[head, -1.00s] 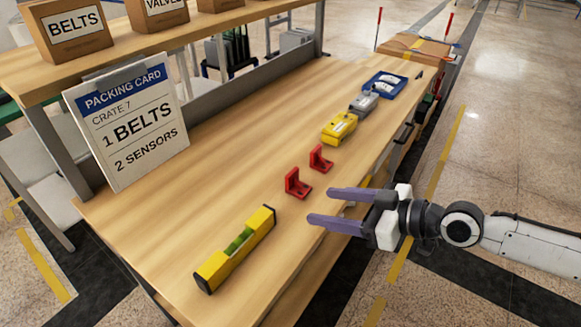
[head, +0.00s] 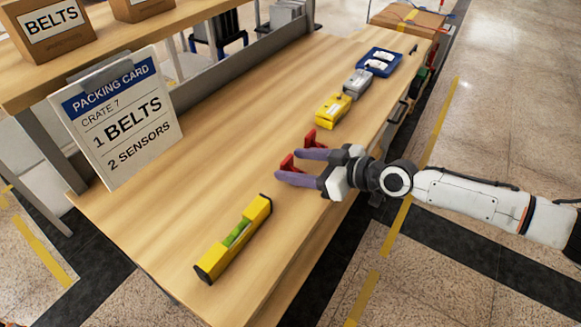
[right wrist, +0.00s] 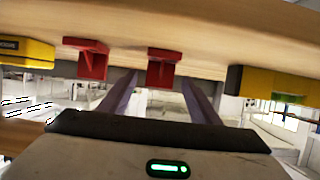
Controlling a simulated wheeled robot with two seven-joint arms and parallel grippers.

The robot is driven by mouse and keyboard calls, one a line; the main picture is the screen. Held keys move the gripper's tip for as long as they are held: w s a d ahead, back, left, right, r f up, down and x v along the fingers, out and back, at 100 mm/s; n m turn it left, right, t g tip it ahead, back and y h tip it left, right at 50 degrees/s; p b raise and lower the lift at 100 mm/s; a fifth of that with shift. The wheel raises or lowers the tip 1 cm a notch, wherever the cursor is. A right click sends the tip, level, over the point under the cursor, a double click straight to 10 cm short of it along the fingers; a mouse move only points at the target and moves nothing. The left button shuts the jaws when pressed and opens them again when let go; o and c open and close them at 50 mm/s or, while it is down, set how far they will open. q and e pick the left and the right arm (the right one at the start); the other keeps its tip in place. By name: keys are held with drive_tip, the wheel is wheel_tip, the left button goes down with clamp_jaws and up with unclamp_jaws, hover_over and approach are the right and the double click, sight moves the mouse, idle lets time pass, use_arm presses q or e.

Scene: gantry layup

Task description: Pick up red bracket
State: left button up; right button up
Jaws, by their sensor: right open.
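Two red brackets stand on the wooden bench. The nearer red bracket (head: 287,163) is partly hidden behind my right gripper (head: 299,166) in the head view. The farther red bracket (head: 309,138) stands just beyond it and is also partly covered. In the right wrist view the nearer bracket (right wrist: 163,66) lies ahead between the open fingers of my right gripper (right wrist: 157,98), and the other bracket (right wrist: 93,58) is to the left, outside them. The right gripper is open, and no bracket is visibly gripped. My left gripper is not in view.
A yellow spirit level (head: 233,240) lies on the near bench. Beyond the brackets are a yellow box (head: 333,110), a grey box (head: 357,83) and a blue tray (head: 381,62). A packing card (head: 118,118) stands at the left. The bench middle (head: 220,155) is clear.

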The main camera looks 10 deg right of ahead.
drive_tip(key=shift+w+a+f, duration=0.15)
drive_tip(key=c, duration=1.3)
